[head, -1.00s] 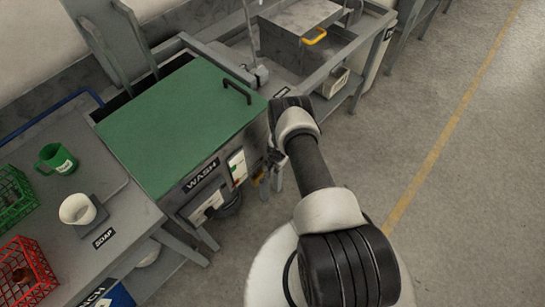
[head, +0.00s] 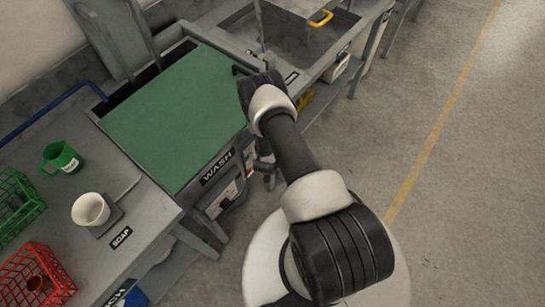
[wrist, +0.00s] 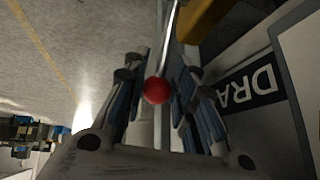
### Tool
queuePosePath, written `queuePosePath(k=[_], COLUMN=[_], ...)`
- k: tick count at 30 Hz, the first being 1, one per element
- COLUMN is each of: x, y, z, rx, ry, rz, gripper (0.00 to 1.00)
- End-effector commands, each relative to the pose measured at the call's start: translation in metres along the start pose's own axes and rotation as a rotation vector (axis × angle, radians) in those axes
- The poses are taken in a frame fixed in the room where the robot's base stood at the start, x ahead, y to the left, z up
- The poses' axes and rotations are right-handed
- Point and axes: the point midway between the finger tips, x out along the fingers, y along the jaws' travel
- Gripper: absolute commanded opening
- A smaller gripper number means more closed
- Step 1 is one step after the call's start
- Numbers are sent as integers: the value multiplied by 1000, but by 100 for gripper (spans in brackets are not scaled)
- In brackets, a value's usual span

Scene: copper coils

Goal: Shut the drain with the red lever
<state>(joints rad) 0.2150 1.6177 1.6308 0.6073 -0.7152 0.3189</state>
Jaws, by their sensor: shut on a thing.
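The red lever shows in the wrist view as a red ball knob (wrist: 157,90) on a thin metal rod that runs up out of the picture. My gripper (wrist: 158,76) has its blue-padded fingers on both sides of the knob and is shut on the lever. A dark label (wrist: 250,88) reading "DRA" is on the grey panel to the right of the fingers. In the head view, my arm hides the lever, and the gripper shows only partly beside the wash unit's front. The drain itself cannot be made out.
The green-topped wash unit (head: 170,120) stands left of my arm, with a sink (head: 300,45) behind it. Open floor (head: 460,200) lies right.

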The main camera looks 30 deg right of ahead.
Motion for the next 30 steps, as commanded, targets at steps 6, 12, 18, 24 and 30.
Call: queuePosePath(k=[6, 12, 18, 24, 30], x=[-12, -20, -26, -30, -32], y=[-9, -10, -11, -11, -11], z=[14, 21, 25, 26, 25], rx=[-49, -70, -83, -89, -90], ry=[157, 288, 374, 415, 426], rz=[-6, 2, 8, 12, 13], gripper=[0, 0, 0, 0, 0])
